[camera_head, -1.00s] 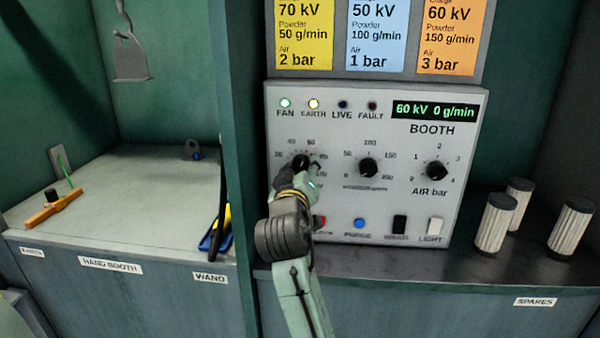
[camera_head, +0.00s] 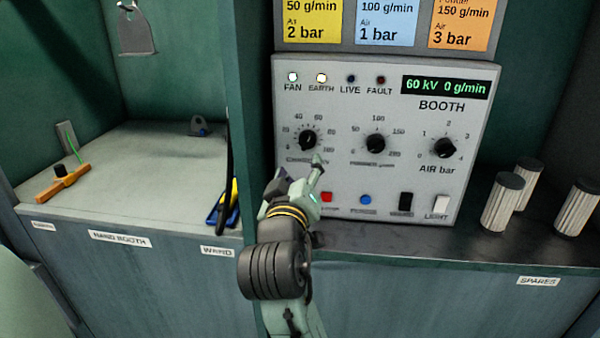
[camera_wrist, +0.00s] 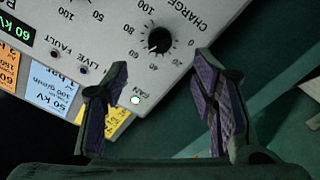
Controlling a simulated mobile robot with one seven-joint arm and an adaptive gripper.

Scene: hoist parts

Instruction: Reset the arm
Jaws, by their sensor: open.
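My gripper (camera_head: 291,181) is in front of the lower left part of the grey booth control panel (camera_head: 410,200). In the wrist view the gripper (camera_wrist: 162,85) has its two purple-padded fingers spread wide with nothing between them. The left black knob (camera_head: 308,139) on the panel stands just above the gripper, apart from it. This knob also shows beyond the fingertips in the wrist view (camera_wrist: 160,40). The display (camera_head: 444,86) reads 60 kV 0 g/min. The FAN lamp (camera_head: 293,77) and EARTH lamp (camera_head: 322,78) are lit; LIVE and FAULT look dark.
The middle knob (camera_head: 376,143) and air knob (camera_head: 443,147) sit to the right, with a row of buttons below. Several pleated filters (camera_head: 503,203) stand on the right shelf. A green divider (camera_head: 250,130) separates the left bench (camera_head: 130,185), which holds an orange-handled tool (camera_head: 62,183).

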